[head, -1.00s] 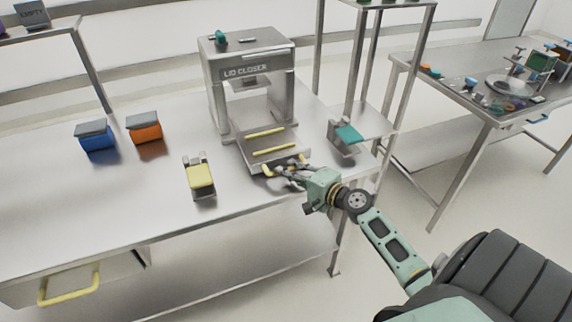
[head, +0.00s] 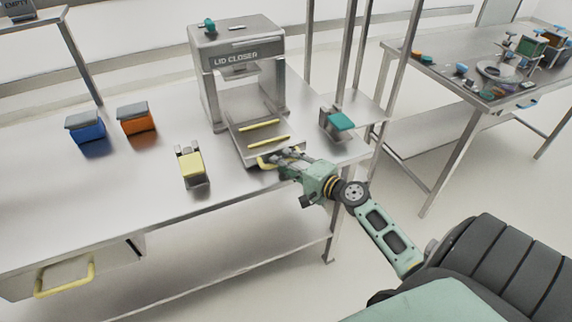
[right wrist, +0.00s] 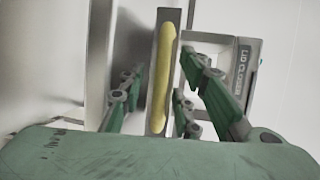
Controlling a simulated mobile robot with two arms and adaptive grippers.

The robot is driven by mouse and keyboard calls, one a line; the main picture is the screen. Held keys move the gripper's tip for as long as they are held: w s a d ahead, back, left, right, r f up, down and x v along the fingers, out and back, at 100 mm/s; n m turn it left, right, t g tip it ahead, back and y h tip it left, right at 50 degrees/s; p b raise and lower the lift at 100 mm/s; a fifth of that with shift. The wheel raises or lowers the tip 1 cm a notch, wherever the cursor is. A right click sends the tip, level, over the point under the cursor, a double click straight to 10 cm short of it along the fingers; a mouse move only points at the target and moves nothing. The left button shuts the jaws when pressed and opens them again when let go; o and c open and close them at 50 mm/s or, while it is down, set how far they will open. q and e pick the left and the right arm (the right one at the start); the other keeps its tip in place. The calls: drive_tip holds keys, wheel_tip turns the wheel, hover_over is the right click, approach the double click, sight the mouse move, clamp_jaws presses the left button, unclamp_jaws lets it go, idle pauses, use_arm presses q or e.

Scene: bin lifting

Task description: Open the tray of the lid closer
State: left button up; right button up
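The lid closer (head: 237,52) is a grey metal press on the table. Its tray (head: 236,142) lies in front of it at the base, with two yellow strips on top. A yellow handle (head: 263,164) is on the tray's front edge, its right part hidden by my right gripper (head: 284,158). In the right wrist view the yellow handle (right wrist: 162,85) runs between the fingers of my right gripper (right wrist: 160,85). The fingers stand apart on both sides of it, with a gap visible on the left. My left gripper is not in view.
A blue bin (head: 86,132) and an orange bin (head: 136,118) stand farther left. The table's front left is clear. Shelf posts rise at the right.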

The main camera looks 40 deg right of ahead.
drive_tip(key=v, duration=1.2)
idle(0.4)
drive_tip(key=s+a+f+n+g+h, duration=0.1)
drive_tip(key=s+a+f+n+g, duration=0.2)
drive_tip(key=f, duration=0.8)
drive_tip(key=s+f+g, duration=0.2)
drive_tip(key=s+f, duration=0.2)
drive_tip(key=f, duration=0.6)
drive_tip(key=s+a+f+n+g+h, duration=0.1)
drive_tip(key=s+a+f+n+g, duration=0.2)
drive_tip(key=f, duration=0.8)
drive_tip(key=s+a+f+n+g, duration=0.2)
drive_tip(key=s+a+f+n, duration=0.2)
drive_tip(key=s, duration=0.5)
drive_tip(key=s+a+f+n+g, duration=0.2)
drive_tip(key=s+a+f+n, duration=0.2)
drive_tip(key=s+f, duration=0.4)
drive_tip(key=s+a+f+n+g, duration=0.2)
drive_tip(key=s+a+f+n, duration=0.2)
drive_tip(key=s+f, duration=0.3)
drive_tip(key=s+n, duration=0.1)
drive_tip(key=s, duration=0.1)
drive_tip(key=shift+s+a+n+g+h, duration=0.2)
drive_tip(key=shift+s+n+g+h, duration=0.1)
drive_tip(key=shift+s+g, duration=0.1)
